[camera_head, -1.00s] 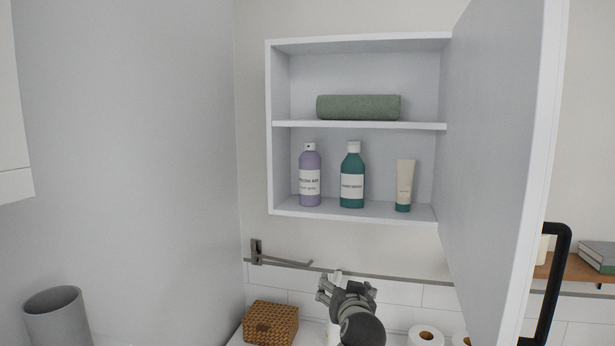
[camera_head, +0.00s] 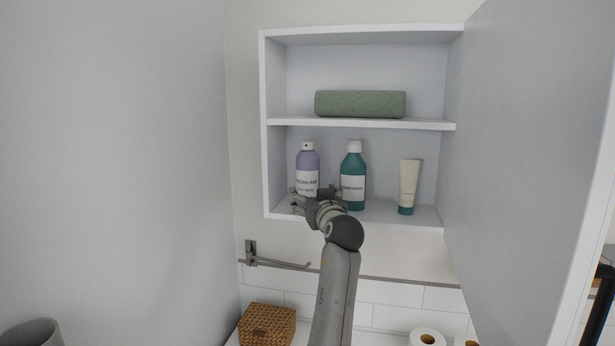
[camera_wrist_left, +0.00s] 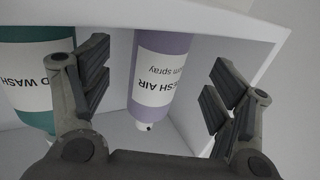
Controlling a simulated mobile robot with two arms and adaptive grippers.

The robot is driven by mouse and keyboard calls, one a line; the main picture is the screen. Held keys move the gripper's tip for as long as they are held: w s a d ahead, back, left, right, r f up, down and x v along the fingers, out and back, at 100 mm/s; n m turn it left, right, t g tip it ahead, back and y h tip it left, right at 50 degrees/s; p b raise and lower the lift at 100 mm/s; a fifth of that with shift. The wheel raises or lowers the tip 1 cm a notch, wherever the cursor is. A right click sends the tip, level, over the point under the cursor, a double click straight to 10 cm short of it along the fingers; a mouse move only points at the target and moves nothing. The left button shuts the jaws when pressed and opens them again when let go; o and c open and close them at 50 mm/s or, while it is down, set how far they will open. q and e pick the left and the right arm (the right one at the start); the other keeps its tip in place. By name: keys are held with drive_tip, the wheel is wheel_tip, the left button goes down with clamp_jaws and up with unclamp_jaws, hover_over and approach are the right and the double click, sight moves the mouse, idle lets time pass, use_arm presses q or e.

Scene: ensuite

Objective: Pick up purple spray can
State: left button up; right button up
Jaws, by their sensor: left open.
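The purple spray can (camera_head: 307,170) with a white cap and white label stands upright on the lower shelf of the open wall cabinet, at the left. My left gripper (camera_head: 308,197) is open in front of its lower part in the head view and hides its base. In the left wrist view, the purple can (camera_wrist_left: 158,68) appears upside down between the two spread fingers (camera_wrist_left: 160,80), with clear gaps on both sides. I cannot tell how deep the fingers reach around it. My right gripper is not in view.
A teal bottle (camera_head: 353,178) stands close to the right of the can, and a cream tube (camera_head: 409,185) stands farther right. A rolled green towel (camera_head: 360,104) lies on the upper shelf. The open cabinet door (camera_head: 535,170) blocks the right side. A wicker basket (camera_head: 267,325) is below.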

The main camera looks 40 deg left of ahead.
sight(310, 191)
use_arm(q)
drive_tip(key=p+x, duration=0.3)
drive_tip(key=x, duration=0.1)
drive_tip(key=shift+r, duration=0.35)
drive_tip(key=shift+w+a+f+p, duration=0.2)
drive_tip(key=shift+w+a+p, duration=0.1)
drive_tip(key=shift+a+p, duration=0.15)
drive_tip(key=c, duration=1.2)
drive_tip(key=shift+c, duration=0.2)
drive_tip(key=shift+r, duration=0.1)
